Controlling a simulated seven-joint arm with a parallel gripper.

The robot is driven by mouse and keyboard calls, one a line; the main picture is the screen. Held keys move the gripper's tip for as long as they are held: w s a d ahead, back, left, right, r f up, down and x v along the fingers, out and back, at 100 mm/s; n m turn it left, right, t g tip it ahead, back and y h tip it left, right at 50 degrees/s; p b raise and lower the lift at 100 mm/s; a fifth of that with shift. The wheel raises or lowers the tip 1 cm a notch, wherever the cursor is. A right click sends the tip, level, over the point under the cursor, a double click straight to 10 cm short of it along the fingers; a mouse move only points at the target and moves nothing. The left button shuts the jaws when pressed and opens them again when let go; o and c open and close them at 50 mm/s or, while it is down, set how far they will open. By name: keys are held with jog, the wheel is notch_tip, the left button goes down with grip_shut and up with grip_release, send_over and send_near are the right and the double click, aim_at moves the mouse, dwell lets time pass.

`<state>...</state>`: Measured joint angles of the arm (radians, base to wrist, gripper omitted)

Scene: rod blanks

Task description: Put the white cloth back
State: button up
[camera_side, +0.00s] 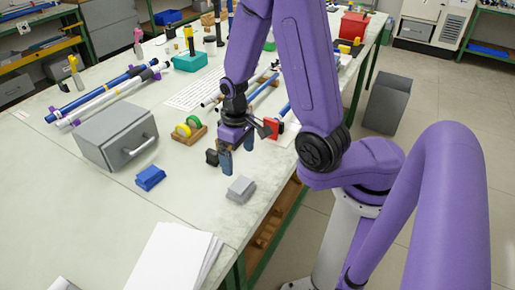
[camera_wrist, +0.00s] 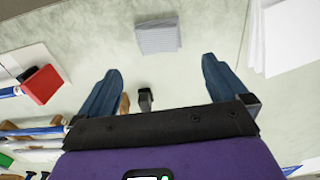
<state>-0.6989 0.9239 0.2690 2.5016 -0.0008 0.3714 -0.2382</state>
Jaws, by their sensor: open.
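The pale grey-white folded cloth (camera_side: 241,189) lies on the table near its right edge in the side view. It also shows in the wrist view (camera_wrist: 158,37) at the top centre, beyond my fingertips. My gripper (camera_side: 237,158) points down over the table, behind the cloth in the side view. The gripper and cloth look apart. A folded blue cloth (camera_side: 150,178) lies to the left, in front of the grey drawer box (camera_side: 117,136).
A small black object (camera_side: 212,157) stands close to my gripper. A wooden holder with tape rolls (camera_side: 188,132), a red block (camera_side: 272,127) and rods (camera_side: 105,96) lie farther back. White paper sheets (camera_side: 174,258) lie at the front. The table between the blue cloth and the paper is clear.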

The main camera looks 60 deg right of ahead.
jog(key=shift+w+a+r+n, duration=0.55)
jog(key=shift+a+r+n, duration=1.3)
jog(key=shift+r+n, duration=0.9)
jog(key=s+d+r+n, duration=0.1)
jog(key=s+r+n, duration=0.2)
jog(key=s, duration=0.5)
jog(key=s+d+r+n, duration=0.1)
jog(key=s+r+n, duration=0.2)
jog(key=s, duration=0.6)
jog(key=shift+n, duration=0.45)
jog(key=shift+r, duration=0.1)
